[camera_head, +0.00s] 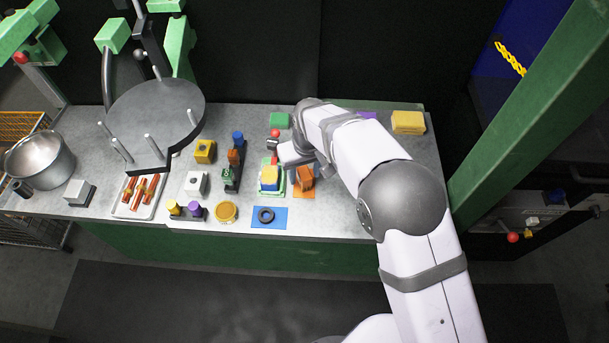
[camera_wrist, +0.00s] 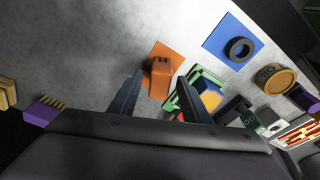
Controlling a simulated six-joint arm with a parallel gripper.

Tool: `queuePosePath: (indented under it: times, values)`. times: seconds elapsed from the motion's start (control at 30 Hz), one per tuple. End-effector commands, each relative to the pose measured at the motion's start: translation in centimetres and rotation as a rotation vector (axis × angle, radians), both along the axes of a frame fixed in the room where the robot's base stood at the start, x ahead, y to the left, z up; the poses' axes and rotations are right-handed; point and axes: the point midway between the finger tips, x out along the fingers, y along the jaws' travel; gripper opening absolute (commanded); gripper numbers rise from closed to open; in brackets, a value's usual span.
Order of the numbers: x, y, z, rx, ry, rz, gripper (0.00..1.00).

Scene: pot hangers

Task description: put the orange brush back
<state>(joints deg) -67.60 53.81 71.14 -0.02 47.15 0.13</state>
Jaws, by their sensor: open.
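The orange brush (camera_wrist: 160,76) is a blocky orange piece standing at an orange square mat (camera_wrist: 166,52) in the wrist view. In the head view the brush (camera_head: 304,178) and mat (camera_head: 301,193) sit near the front of the counter, partly hidden by my arm. My gripper (camera_wrist: 160,98) is open and empty. In the wrist view its two dark fingers point toward the brush, one on each side in the picture. I cannot tell the gap in depth. In the head view my wrist hangs just behind the brush and the fingertips are unclear.
A green tray with a blue and yellow block (camera_head: 270,178) stands close left of the brush. A blue mat with a dark ring (camera_head: 266,216) lies in front. A purple brush (camera_wrist: 45,110) and a yellow block (camera_head: 408,122) lie farther right. The front right counter is clear.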

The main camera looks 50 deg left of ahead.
Motion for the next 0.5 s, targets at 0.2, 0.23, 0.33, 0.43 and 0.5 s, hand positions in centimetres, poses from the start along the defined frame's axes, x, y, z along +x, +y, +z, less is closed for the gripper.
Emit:
queuePosePath:
  times: [0.2,0.23,0.33,0.43,0.5]
  values:
    - [-0.2,-0.5,3.8,0.005,-0.002,0.000,0.43]
    - [-0.2,-0.5,4.4,0.005,-0.002,0.000,0.43]
    - [-0.3,-0.7,6.1,0.004,-0.002,0.000,0.43]
    - [-0.4,-0.9,7.5,0.003,-0.001,0.000,0.43]
    - [-0.4,-1.0,8.3,0.002,-0.001,0.000,0.43]
